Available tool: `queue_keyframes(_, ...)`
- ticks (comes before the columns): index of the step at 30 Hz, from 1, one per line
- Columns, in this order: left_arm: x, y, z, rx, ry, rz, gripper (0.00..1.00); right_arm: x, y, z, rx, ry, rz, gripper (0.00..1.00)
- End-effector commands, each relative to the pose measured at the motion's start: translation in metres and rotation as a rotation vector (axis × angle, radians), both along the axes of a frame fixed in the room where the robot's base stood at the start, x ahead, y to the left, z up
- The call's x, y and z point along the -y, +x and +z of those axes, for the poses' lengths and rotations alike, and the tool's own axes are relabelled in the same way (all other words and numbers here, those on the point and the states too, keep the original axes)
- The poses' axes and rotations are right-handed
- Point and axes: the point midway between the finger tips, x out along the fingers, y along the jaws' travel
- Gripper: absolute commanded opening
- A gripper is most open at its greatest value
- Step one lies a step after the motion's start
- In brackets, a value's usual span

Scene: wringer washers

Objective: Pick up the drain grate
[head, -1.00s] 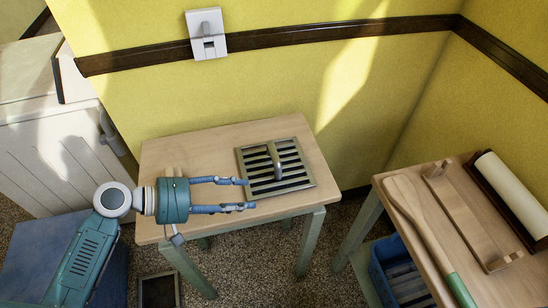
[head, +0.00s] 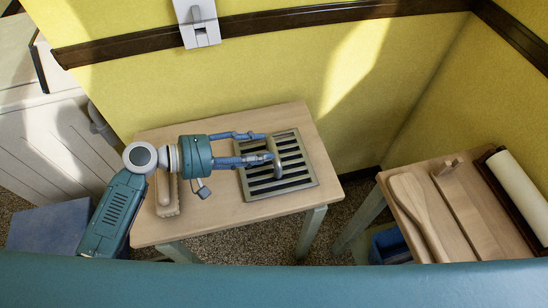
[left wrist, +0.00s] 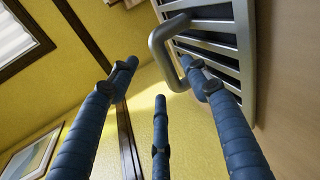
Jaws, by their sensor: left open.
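The drain grate (head: 292,184), a dark slotted square plate with a pale metal frame and a raised handle (head: 276,160), lies flat on a small wooden table (head: 230,223). My left gripper (head: 268,147) reaches in from the left over the grate, its blue fingers open and their tips by the handle. In the left wrist view the grate (left wrist: 243,45) is at top right, with its grey handle (left wrist: 160,50) standing out from it. The open fingers (left wrist: 160,85) spread around the handle's end; one overlaps it, and I cannot tell whether they touch. My right gripper is not in view.
A wooden block-like item (head: 166,192) lies at the table's left. A yellow wall (head: 230,90) stands close behind. A second table at right carries a wooden paddle (head: 415,205) and a white roller (head: 518,185). A blue crate (head: 388,245) is below it.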

Motion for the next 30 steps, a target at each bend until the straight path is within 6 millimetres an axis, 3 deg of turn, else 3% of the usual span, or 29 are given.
queue_keyframes(4, 0.016, 0.006, -0.003, -0.001, -0.003, 0.000, 0.48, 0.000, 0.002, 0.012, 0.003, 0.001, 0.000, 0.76)
queue_keyframes(10, 0.040, 0.016, -0.015, -0.001, -0.001, 0.000, 0.48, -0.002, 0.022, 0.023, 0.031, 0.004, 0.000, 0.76)
queue_keyframes(19, 0.045, 0.017, -0.020, 0.001, 0.001, 0.001, 0.48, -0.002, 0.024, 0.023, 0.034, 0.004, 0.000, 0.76)
queue_keyframes(26, 0.045, 0.017, -0.021, -0.001, 0.003, -0.001, 0.04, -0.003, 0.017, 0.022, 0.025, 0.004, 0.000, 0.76)
queue_keyframes(30, 0.045, 0.016, -0.022, -0.004, 0.003, -0.002, 0.00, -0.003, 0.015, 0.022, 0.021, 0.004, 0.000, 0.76)
